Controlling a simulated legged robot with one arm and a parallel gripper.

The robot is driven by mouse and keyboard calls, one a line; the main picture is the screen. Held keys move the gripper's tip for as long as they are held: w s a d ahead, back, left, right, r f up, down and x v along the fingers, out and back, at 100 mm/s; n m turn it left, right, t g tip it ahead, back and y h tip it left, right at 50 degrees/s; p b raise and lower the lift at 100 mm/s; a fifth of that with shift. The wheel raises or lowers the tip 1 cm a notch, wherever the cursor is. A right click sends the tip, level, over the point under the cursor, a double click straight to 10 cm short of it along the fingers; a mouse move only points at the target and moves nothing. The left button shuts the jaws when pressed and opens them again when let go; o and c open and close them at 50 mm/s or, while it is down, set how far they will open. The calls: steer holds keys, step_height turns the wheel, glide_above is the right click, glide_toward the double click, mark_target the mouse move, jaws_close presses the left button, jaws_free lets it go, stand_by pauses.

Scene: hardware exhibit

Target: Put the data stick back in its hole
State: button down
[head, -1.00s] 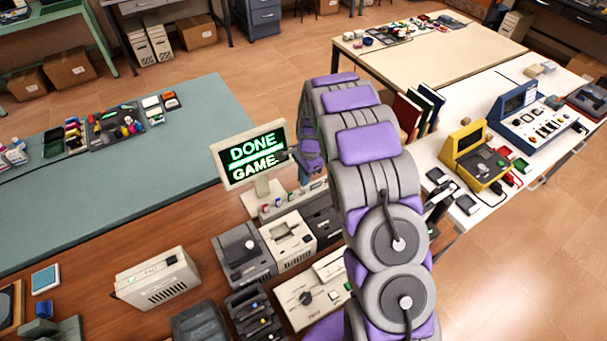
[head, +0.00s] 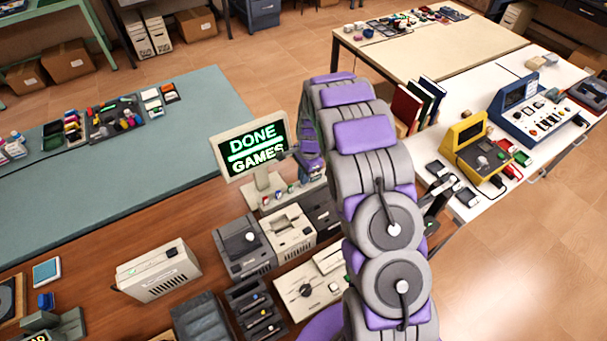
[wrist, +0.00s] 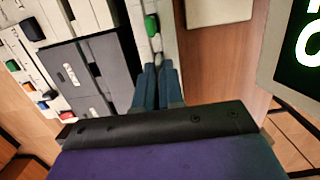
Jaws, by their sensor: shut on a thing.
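My gripper (wrist: 160,68) points down at a pale strip (wrist: 143,40) and is shut on a small piece. The piece is mostly hidden between the fingertips, so I cannot tell its colour or whether it is in a hole. A green-topped stick (wrist: 151,25) stands in the strip just beyond the fingertips, apart from them. In the head view the strip (head: 262,212) lies at the foot of the monitor (head: 230,170), with several small coloured sticks on it. There my gripper (head: 316,178) is at the strip's right end, its tips hard to make out.
A dark grey console (head: 321,212), a white one (head: 287,236) and a grey one (head: 243,247) stand close in front of the strip. The monitor rises beside my wrist. A beige box (head: 158,270) stands left, with bare wooden table (head: 120,235) behind it.

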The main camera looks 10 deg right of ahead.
steer(key=c, duration=1.2)
jaws_free()
steer(key=shift+o, duration=0.2)
steer(key=shift+r, duration=0.1)
steer(key=shift+r+p, duration=1.45)
steer(key=shift+r, duration=2.45)
